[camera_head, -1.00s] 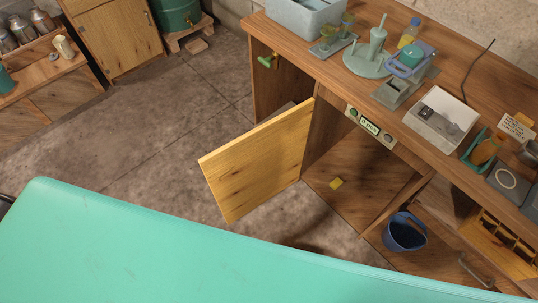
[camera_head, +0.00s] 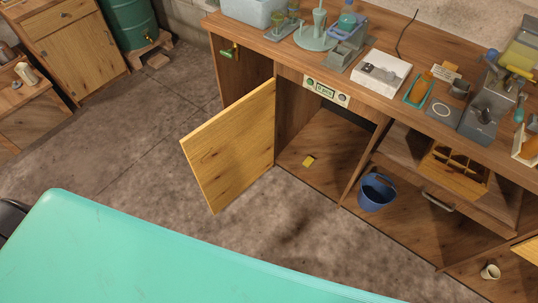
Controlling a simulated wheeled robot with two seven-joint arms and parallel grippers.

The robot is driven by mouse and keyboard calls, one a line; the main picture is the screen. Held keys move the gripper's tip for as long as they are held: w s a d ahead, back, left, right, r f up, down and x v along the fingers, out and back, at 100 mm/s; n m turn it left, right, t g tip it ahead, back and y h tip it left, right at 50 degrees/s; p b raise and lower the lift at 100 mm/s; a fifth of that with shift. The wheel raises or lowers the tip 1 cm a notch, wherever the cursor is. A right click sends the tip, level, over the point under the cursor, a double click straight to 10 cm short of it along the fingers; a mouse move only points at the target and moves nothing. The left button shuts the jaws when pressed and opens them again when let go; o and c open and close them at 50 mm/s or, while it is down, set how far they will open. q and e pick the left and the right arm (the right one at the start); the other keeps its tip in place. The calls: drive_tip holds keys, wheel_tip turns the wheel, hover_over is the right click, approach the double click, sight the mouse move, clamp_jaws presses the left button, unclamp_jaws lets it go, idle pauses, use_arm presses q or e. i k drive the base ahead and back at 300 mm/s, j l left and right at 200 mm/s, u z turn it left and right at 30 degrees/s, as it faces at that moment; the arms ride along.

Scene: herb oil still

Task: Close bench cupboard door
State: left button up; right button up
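The bench cupboard door (camera_head: 232,146) is a yellow wooden panel. It stands wide open, swung out from the bench over the floor. Its right edge is at the cupboard's front. The open cupboard (camera_head: 322,140) shows its wooden floor, with a small yellow block (camera_head: 308,161) lying inside. Neither of my grippers shows in the head view.
A teal surface (camera_head: 150,255) fills the lower left foreground. Bare concrete floor (camera_head: 290,235) lies between it and the bench. A blue bucket (camera_head: 376,192) stands in the bay right of the cupboard. A white cup (camera_head: 490,271) is at the lower right.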

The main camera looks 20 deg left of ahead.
sight(225, 155)
drive_tip(key=j+z, duration=0.1)
drive_tip(key=z, duration=0.3)
drive_tip(key=j+z, duration=0.1)
drive_tip(key=z, duration=0.3)
drive_tip(key=j+z, duration=0.1)
drive_tip(key=z, duration=0.3)
drive_tip(key=j+z, duration=0.15)
drive_tip(key=z, duration=0.25)
drive_tip(key=k+j, duration=0.1)
drive_tip(key=j, duration=0.35)
drive_tip(key=k+j, duration=0.15)
drive_tip(key=j, duration=0.25)
drive_tip(key=k+j, duration=0.1)
drive_tip(key=j, duration=0.35)
drive_tip(key=k+j, duration=0.15)
drive_tip(key=j, duration=0.3)
drive_tip(key=k+j+z, duration=0.1)
drive_tip(key=j, duration=0.35)
